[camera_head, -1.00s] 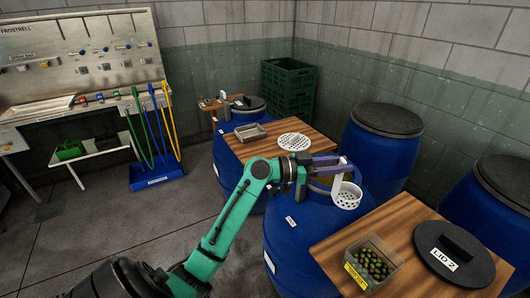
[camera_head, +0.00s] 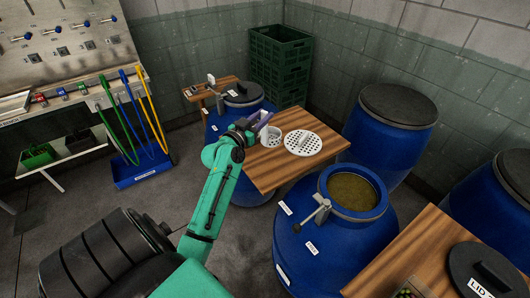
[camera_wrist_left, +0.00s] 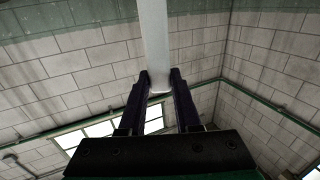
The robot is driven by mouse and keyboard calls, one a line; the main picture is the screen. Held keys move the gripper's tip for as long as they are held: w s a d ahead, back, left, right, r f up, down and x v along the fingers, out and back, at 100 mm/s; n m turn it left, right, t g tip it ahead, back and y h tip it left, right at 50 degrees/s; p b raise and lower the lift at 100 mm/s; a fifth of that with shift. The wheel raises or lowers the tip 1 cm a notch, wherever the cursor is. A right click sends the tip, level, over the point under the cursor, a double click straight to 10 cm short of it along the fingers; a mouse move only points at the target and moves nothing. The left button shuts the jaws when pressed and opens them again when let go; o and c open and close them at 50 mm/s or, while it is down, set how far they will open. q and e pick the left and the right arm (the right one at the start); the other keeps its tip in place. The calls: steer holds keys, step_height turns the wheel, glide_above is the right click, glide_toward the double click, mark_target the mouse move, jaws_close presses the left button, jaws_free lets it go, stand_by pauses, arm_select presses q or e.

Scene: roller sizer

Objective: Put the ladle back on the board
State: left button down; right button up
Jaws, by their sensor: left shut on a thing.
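The ladle is a white perforated cup (camera_head: 271,137) with a pale handle (camera_wrist_left: 155,45). My left gripper (camera_head: 256,123) is shut on the handle; in the left wrist view the two dark fingers (camera_wrist_left: 160,88) close around it. The cup is over the left part of the wooden board (camera_head: 266,176); I cannot tell whether it touches. A white perforated disc (camera_head: 303,143) lies flat on the board, right of the cup. My right gripper is not in view.
An open blue barrel (camera_head: 325,240) with brownish contents and a metal clamp stands in front of the board. A second wooden board (camera_head: 400,255) holds a black lid (camera_head: 485,268). Green crates (camera_head: 280,60) are stacked behind. The board's front half is bare.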

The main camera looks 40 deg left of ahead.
mark_target(265, 139)
arm_select(q)
steer(key=f, duration=0.3)
steer(key=f+b, duration=0.1)
steer(key=f, duration=0.2)
steer(key=f+b, duration=0.1)
steer(key=f, duration=0.2)
steer(key=shift+s+d+f, duration=0.15)
steer(key=shift+s+d, duration=0.05)
steer(key=shift+d, duration=0.1)
step_height(265, 139, down, 7)
steer(key=b, duration=0.3)
steer(key=shift+w+a+b, duration=0.2)
steer(key=shift+b, duration=0.15)
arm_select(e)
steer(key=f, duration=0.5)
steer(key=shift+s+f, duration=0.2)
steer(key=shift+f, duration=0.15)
arm_select(q)
steer(key=shift+f, duration=0.15)
steer(key=c, duration=0.6)
jaws_free()
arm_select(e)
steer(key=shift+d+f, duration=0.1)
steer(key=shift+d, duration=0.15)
arm_select(q)
steer(key=shift+r, duration=0.2)
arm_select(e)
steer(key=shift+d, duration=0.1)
